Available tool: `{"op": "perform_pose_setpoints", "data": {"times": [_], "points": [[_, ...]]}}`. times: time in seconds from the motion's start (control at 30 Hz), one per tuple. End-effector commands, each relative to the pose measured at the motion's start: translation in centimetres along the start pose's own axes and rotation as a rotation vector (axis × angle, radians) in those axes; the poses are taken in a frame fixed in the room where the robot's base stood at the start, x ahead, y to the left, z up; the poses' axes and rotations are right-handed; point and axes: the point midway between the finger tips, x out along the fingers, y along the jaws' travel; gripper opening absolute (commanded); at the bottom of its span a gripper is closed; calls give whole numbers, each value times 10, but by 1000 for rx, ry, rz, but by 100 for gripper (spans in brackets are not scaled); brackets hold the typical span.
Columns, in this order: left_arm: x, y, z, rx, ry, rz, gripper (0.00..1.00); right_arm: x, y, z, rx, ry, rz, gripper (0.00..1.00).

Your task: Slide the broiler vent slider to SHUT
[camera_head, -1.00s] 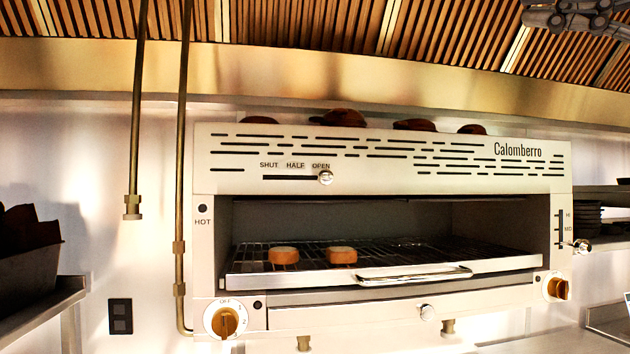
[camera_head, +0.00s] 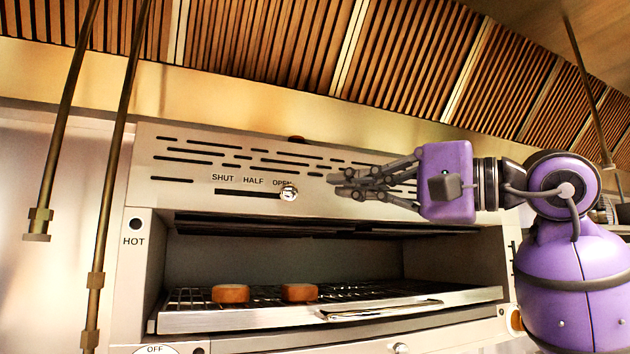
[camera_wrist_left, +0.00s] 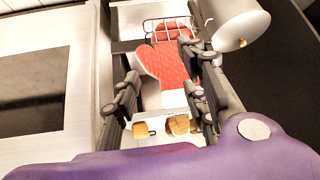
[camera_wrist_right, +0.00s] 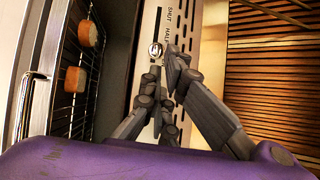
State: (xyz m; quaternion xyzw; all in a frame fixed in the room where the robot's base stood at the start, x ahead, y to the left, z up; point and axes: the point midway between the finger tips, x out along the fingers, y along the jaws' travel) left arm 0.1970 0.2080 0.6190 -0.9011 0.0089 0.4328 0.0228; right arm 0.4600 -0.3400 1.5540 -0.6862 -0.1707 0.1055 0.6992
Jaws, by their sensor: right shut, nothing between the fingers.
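The broiler vent slider's round metal knob (camera_head: 289,193) sits at the right end of its dark slot (camera_head: 240,193), by the OPEN label on the broiler's front panel (camera_head: 150,172). My right gripper (camera_head: 335,183) is shut and empty, pointing left, a short way right of the knob. In the right wrist view the knob (camera_wrist_right: 155,50) shows just beyond the fingertips (camera_wrist_right: 162,75); I cannot tell whether they touch. My left gripper (camera_wrist_left: 165,100) shows only in its own wrist view, with its fingers spread apart and nothing between them.
Two round browned pieces (camera_head: 230,294) lie on the wire rack (camera_head: 400,297) inside the broiler. Vertical pipes (camera_head: 105,235) stand to the left and a slatted hood (camera_head: 420,60) is overhead. The left wrist view shows a red mitt (camera_wrist_left: 170,65) below.

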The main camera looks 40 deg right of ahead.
Motion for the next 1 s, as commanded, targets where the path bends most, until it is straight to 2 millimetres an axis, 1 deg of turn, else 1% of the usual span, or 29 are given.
{"op": "perform_pose_setpoints", "data": {"times": [0.03,0.2,0.3,0.4,0.53,0.87,0.97,1.0], "points": [[-3,0,-5,-1,4,-1,40,10,-4,1,0,-3,-2,0],[-8,-1,-6,-5,1,-1,40,41,-4,1,1,-3,-4,0],[-11,-1,-9,-7,5,-1,40,54,-3,1,1,-2,-3,0],[-12,-1,-13,-8,11,-1,40,62,-2,1,0,-2,-3,0],[-13,-1,-13,-9,13,-1,40,67,0,0,-1,0,-1,0],[-14,-1,-10,-9,5,-1,40,68,0,1,-1,0,1,0],[-15,-1,-12,-9,8,-1,40,75,0,10,-5,2,3,0],[-16,-1,-14,-10,10,-1,40,79,0,18,-7,2,2,0]]}}
